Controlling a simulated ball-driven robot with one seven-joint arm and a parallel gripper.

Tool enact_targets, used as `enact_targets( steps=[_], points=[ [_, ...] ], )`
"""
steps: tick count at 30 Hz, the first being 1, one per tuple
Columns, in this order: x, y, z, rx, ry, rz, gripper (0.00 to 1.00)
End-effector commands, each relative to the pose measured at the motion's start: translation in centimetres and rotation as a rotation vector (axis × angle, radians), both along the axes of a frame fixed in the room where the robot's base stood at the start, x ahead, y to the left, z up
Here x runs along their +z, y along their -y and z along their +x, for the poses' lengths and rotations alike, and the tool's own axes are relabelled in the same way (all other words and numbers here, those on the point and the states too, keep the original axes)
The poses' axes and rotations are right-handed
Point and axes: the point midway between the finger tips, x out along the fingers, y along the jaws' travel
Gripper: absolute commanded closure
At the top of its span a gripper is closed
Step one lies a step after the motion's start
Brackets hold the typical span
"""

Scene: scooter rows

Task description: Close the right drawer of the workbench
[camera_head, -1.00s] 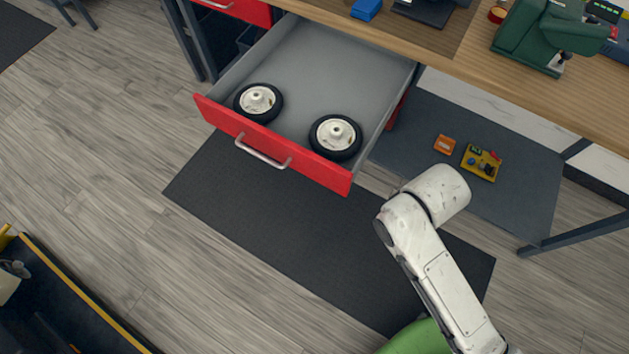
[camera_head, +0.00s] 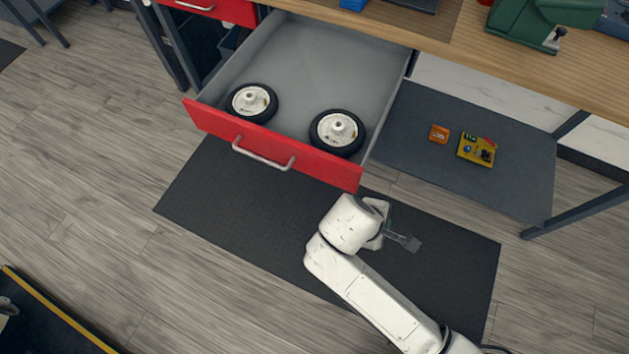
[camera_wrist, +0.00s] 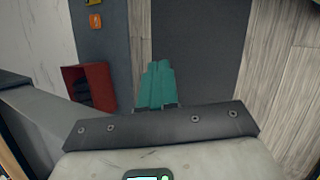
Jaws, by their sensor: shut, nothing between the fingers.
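The right drawer of the workbench, with a red front (camera_head: 320,166) and grey inside, stands pulled far out in the head view. Its silver bar handle (camera_head: 262,154) is on the front face. Two black-tyred white wheels (camera_head: 251,102) (camera_head: 338,132) lie in it. My gripper (camera_head: 408,241) is above the dark mat, in front and to the right of the drawer's right front corner, apart from the drawer in the picture. Its teal fingers (camera_wrist: 158,85) are together and empty in the wrist view. The handle cannot be made out there.
The wooden worktop (camera_head: 480,55) carries a green machine (camera_head: 540,20). A grey lower shelf (camera_head: 420,165) right of the drawer holds an orange box (camera_head: 438,133) and a yellow part (camera_head: 476,149). A second red drawer (camera_head: 225,10) looks shut. The floor mat (camera_head: 220,200) is clear left of my arm.

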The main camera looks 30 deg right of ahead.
Motion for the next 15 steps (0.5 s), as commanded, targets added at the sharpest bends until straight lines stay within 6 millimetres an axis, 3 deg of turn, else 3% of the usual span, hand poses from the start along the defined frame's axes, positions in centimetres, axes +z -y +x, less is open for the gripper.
enact_targets(
  steps=[5,8,12,15],
  points=[
    [-1.4,-2.3,2.5,0.250,-0.102,-0.202,1.00],
    [-1.7,-4.8,4.4,0.432,-0.177,-0.371,1.00],
    [-1.1,-10.6,7.0,0.720,-0.298,-0.701,1.00],
    [-0.2,-14.8,7.9,0.862,-0.364,-0.923,1.00]
  ],
)
